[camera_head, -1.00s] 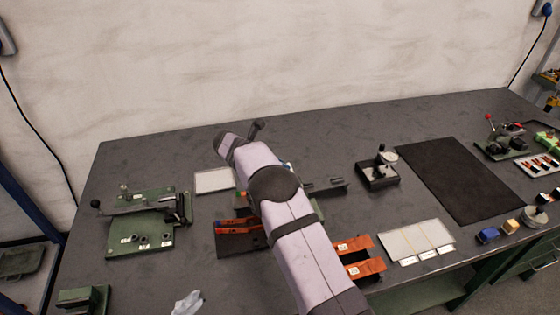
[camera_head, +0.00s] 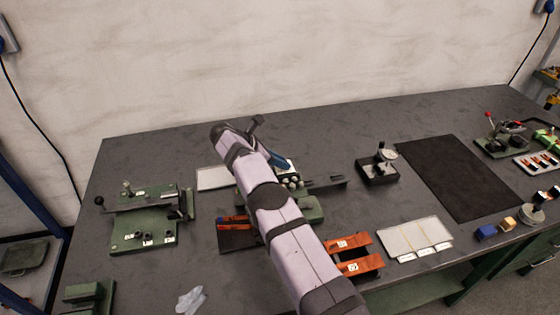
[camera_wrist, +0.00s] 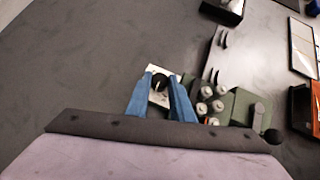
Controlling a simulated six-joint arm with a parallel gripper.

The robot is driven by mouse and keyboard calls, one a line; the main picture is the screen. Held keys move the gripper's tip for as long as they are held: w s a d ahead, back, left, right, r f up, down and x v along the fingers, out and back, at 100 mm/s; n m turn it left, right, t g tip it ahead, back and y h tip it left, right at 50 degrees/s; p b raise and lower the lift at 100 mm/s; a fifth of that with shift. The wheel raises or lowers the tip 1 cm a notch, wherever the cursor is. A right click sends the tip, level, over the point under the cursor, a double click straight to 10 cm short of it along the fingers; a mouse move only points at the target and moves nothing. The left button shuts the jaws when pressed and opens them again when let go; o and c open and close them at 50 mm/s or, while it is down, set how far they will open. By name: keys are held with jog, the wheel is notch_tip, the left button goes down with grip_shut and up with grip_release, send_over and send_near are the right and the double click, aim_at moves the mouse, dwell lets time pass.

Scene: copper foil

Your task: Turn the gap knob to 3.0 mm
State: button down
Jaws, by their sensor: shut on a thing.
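The gap knob (camera_wrist: 160,80) is a small dark round knob with a pale pointer line, on a white dial plate (camera_wrist: 165,101) in the wrist view. The dial's marks are too small to read. My gripper (camera_wrist: 161,79) has its two blue fingers on either side of the knob and is shut on it. The green machine (camera_wrist: 240,106) with several pale rollers (camera_wrist: 205,91) stands just right of the fingers. In the head view my blue fingers (camera_head: 281,162) show beside the machine's rollers (camera_head: 291,182), and the knob cannot be made out behind them.
In the head view a green lever fixture (camera_head: 130,232) stands left, a white sheet (camera_head: 211,178) behind my arm. A black gauge block (camera_head: 377,172), orange-red holders (camera_head: 358,265) and a dark mat (camera_head: 460,180) lie right. The back of the table is clear.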

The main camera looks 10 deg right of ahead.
dwell(0.3)
jog(key=c, duration=1.5)
grip_release()
jog(key=shift+c, duration=0.2)
jog(key=shift+r, duration=0.1)
jog(key=b+v, duration=0.1)
jog(key=v, duration=0.6)
